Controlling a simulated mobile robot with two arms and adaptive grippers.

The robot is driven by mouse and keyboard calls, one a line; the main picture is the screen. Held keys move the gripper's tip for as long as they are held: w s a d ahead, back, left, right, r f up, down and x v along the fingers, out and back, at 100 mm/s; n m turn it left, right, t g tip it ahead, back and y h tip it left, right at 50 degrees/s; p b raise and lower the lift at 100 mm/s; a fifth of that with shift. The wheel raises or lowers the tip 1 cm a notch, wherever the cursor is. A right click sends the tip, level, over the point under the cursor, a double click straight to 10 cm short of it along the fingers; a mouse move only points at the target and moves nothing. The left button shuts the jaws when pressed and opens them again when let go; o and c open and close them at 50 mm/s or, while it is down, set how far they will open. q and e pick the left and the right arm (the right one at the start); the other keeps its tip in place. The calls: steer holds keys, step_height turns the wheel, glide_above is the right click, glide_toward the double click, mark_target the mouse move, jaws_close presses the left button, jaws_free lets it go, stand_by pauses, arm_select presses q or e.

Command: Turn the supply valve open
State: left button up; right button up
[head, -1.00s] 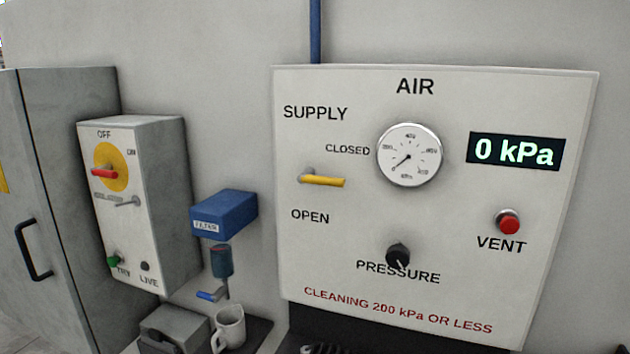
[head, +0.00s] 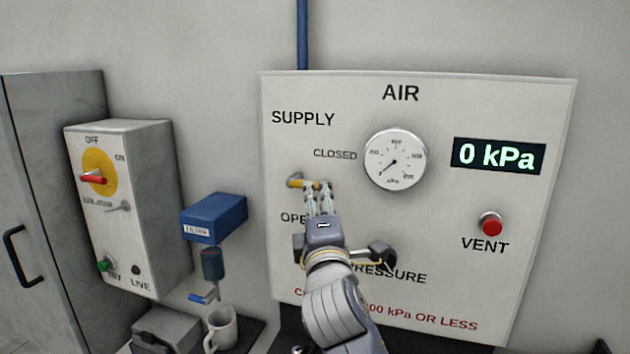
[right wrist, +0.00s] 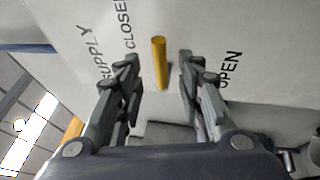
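The supply valve is a yellow lever (head: 297,182) on the white AIR panel (head: 420,112). It lies roughly level, pointing right, just below the CLOSED label and above OPEN. My right gripper (head: 318,187) is at the lever, its fingertips covering the lever's free end in the head view. In the right wrist view the yellow lever (right wrist: 160,62) shows between the two spread fingers (right wrist: 158,70), with gaps on both sides. The right gripper is open and not closed on it. The display reads 0 kPa. My left gripper is not in view.
A gauge (head: 395,160) is right of the lever. The black pressure knob (head: 382,257) is beside my right wrist, and the red vent button (head: 491,225) is farther right. At left are a blue filter box (head: 214,217), a grey switch box (head: 148,205) and a mug (head: 222,326).

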mark_target(316, 189)
steer(key=shift+p+x, duration=0.9)
steer(key=shift+x, duration=2.15)
steer(key=shift+c, duration=0.4)
jaws_close()
